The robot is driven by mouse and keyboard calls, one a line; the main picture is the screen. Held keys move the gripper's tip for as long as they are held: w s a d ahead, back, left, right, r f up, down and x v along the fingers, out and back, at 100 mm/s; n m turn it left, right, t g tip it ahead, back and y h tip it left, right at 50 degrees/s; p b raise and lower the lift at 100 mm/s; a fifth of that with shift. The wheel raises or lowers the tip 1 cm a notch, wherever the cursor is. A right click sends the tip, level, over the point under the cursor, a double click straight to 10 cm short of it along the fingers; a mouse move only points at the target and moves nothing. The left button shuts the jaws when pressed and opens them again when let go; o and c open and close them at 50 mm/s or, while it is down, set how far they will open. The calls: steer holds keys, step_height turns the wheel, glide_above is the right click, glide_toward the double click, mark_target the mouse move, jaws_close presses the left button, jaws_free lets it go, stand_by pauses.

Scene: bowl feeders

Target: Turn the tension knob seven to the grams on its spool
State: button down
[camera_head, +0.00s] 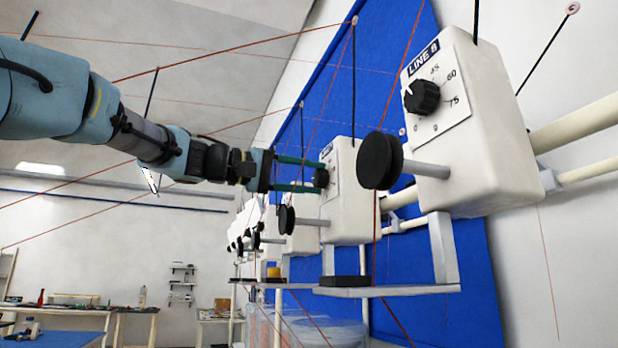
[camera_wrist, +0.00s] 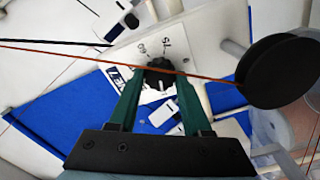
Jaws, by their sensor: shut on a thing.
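The black tension knob (camera_head: 321,179) sits on the dial plate of the second white feeder box (camera_head: 345,215), behind the LINE 8 box. My gripper (camera_head: 314,177) reaches in from the left with its green fingers on that knob. In the wrist view the knob (camera_wrist: 160,70) lies between the two fingertips (camera_wrist: 158,80), gripped. The label beside it there is partly covered and seems to end in 7. Dial numbers show past the knob, upside down; the knob's exact setting is unclear. No grams figure on a spool is readable.
The nearest box (camera_head: 470,130), LINE 8, has its own knob (camera_head: 421,96) and a black disc (camera_head: 378,160) on a post. Another black disc (camera_wrist: 280,70) stands right of my gripper in the wrist view. Thin red lines cross the space around my arm. A blue panel (camera_head: 400,265) stands behind.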

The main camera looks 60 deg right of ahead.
steer(key=shift+c, duration=1.7)
jaws_free()
steer(key=b+v, duration=0.4)
steer(key=v, duration=0.6)
steer(key=shift+w+a, duration=0.2)
steer(key=shift+a, duration=0.15)
